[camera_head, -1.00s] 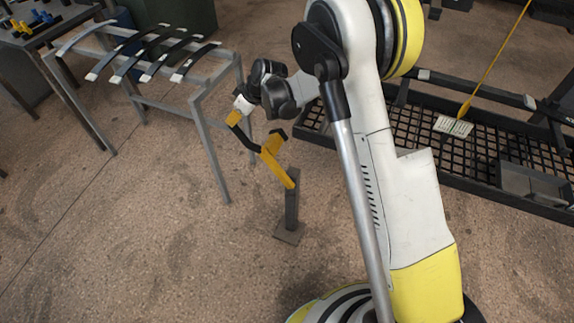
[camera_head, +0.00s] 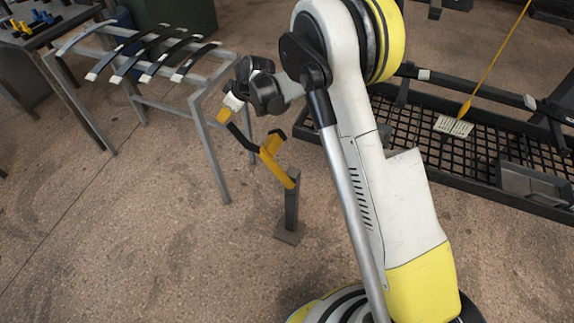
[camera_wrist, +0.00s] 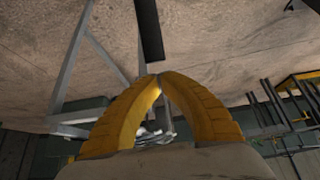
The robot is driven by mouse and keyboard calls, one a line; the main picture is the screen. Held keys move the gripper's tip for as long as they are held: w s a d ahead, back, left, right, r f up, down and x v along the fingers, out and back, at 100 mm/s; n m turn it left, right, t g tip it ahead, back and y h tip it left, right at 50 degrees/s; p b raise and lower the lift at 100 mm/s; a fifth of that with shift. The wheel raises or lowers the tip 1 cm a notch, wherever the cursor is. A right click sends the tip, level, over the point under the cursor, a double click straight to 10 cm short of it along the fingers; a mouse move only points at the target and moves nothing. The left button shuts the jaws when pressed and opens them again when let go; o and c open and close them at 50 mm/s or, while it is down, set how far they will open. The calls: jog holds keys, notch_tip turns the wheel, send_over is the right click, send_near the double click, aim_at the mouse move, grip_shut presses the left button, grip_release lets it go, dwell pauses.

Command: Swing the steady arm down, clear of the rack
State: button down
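The steady arm (camera_head: 269,155) is a bent yellow bracket with a black bar, joined to a short dark post (camera_head: 291,210) standing on the floor. It slopes up and left from the post to my gripper (camera_head: 225,115). In the wrist view my gripper's two yellow fingers (camera_wrist: 156,79) come together at their tips. A dark bar (camera_wrist: 150,30), which looks like the steady arm's, ends right at the tips. The exact contact is small and partly hidden by the fingers.
A grey metal rack (camera_head: 212,150) with several curved dark strips on top stands just left of my gripper. A low black mesh platform (camera_head: 470,150) lies to the right behind my arm. The floor in front of the post is clear.

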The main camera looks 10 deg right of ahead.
aim_at(235, 127)
jog(key=shift+s+d+b, duration=0.2)
jog(key=shift+s+d, duration=0.7)
jog(key=shift+d, duration=0.35)
jog(key=shift+s+d+b, duration=0.15)
jog(key=shift+s+d, duration=0.75)
jog(key=shift+d, duration=0.3)
jog(key=s+d+r+m+t+h, duration=0.1)
jog(key=s+d+r+m, duration=0.2)
jog(key=s+d+r, duration=0.4)
jog(key=s+d+r+m+t+h, duration=0.1)
jog(key=s+d+r+m, duration=0.1)
jog(key=s+r, duration=0.6)
jog(key=s+d+r+m+h, duration=0.1)
jog(key=s+d+m, duration=0.1)
jog(key=s, duration=0.4)
jog(key=s+d+r+m+h, duration=0.1)
jog(key=s+d+m, duration=0.1)
jog(key=s+d, duration=0.2)
jog(key=s+d+r+m+t+h, duration=0.1)
jog(key=s+d, duration=0.2)
jog(key=s, duration=0.5)
jog(key=shift+r+m+h, duration=0.3)
jog(key=shift+m, duration=0.1)
